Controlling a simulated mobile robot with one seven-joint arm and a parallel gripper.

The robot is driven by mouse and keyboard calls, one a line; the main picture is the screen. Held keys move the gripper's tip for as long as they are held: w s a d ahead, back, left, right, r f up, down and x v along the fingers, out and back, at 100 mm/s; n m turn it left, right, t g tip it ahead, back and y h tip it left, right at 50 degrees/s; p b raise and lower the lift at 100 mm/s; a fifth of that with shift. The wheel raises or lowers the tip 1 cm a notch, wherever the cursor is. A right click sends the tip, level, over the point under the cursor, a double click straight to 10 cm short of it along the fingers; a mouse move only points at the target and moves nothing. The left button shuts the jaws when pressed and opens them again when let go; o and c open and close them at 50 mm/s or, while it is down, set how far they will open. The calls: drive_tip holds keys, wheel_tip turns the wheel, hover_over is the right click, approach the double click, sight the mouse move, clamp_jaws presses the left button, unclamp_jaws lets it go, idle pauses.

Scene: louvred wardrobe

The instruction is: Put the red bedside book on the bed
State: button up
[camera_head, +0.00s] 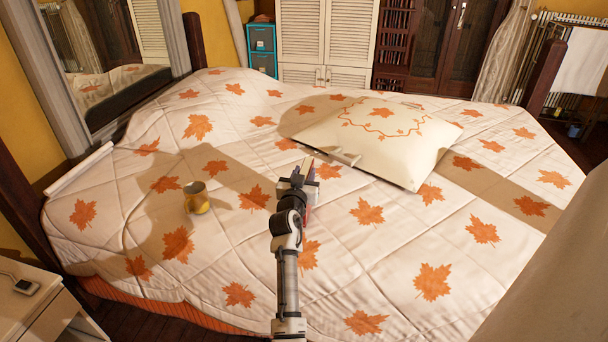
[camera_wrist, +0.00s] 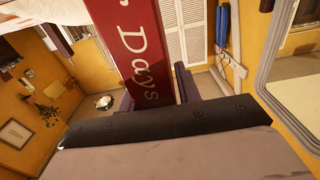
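The red book (camera_wrist: 140,45), with the white word "Days" on it, fills the top middle of the wrist view between the two dark fingers of my gripper (camera_wrist: 158,93). My gripper (camera_head: 311,172) appears shut on it. In the head view only a thin red part of the book (camera_head: 311,208) shows beside my gripper; my arm hides the rest. My gripper is over the middle of the bed (camera_head: 395,245), which has a white quilt with orange leaves. I cannot tell whether the book touches the quilt.
A cream pillow (camera_head: 395,140) lies just right of and beyond my gripper. A yellow mug (camera_head: 196,197) stands on the quilt to the left. A white nightstand (camera_head: 30,305) is at the lower left. The quilt's front right area is clear.

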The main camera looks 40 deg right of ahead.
drive_tip(key=shift+o, duration=1.4)
drive_tip(key=shift+r, duration=0.1)
drive_tip(key=shift+r+p, duration=0.3)
drive_tip(key=shift+p, duration=0.05)
drive_tip(key=b+v, duration=0.2)
drive_tip(key=v, duration=1)
drive_tip(key=shift+f, duration=0.15)
